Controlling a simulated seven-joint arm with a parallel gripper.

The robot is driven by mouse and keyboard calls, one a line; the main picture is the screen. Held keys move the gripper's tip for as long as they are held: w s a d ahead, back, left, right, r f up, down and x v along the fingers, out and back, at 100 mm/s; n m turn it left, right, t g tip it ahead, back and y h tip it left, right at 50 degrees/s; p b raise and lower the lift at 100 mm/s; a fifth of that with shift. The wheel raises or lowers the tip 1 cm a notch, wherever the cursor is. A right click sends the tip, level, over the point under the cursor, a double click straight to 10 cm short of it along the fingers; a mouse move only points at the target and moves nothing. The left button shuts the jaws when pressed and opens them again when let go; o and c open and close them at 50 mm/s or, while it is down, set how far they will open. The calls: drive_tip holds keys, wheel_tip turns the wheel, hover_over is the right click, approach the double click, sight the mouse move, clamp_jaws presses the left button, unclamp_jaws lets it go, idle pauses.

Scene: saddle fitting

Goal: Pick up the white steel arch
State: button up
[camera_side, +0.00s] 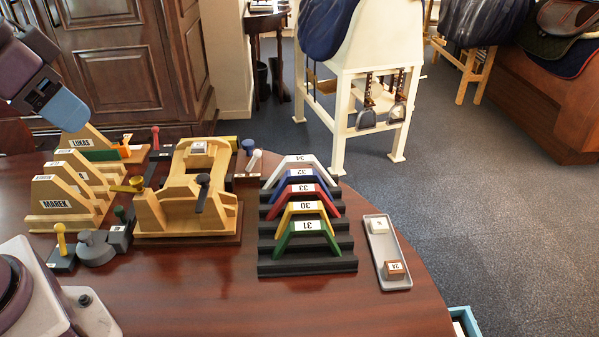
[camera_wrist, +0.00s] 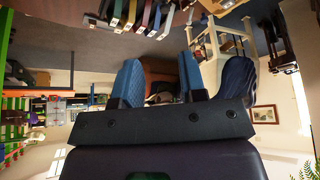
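The white steel arch (camera_side: 297,160), labelled 34, stands in the rearmost place of a black stepped rack (camera_side: 308,265). In front of it stand a blue arch (camera_side: 299,174), a red arch (camera_side: 301,190), a yellow arch (camera_side: 304,208) and a green arch (camera_side: 307,226). My gripper (camera_side: 62,108) is at the upper left of the side view, above the table and well away from the rack. In the wrist view its two blue fingers (camera_wrist: 160,75) are apart with nothing held between them. The row of arches shows small at the top of the wrist view.
A wooden clamp fixture (camera_side: 185,215) stands left of the rack. Wooden name stands (camera_side: 62,205) are farther left. A grey tray (camera_side: 387,252) with small labelled blocks lies right of the rack. Bare table (camera_side: 230,300) is in front; its curved edge is at right.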

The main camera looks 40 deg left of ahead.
wheel_tip(320, 180, down, 2)
drive_tip(key=w+g, duration=0.2)
drive_tip(key=m+h, duration=0.3)
drive_tip(key=m, duration=0.6)
approach(300, 158)
drive_tip(key=x, duration=0.5)
drive_tip(key=shift+w+d, duration=0.1)
drive_tip(key=shift+d, duration=0.15)
drive_tip(key=x, duration=0.5)
drive_tip(key=shift+a+f, duration=0.25)
drive_tip(key=shift+r, duration=0.1)
clamp_jaws()
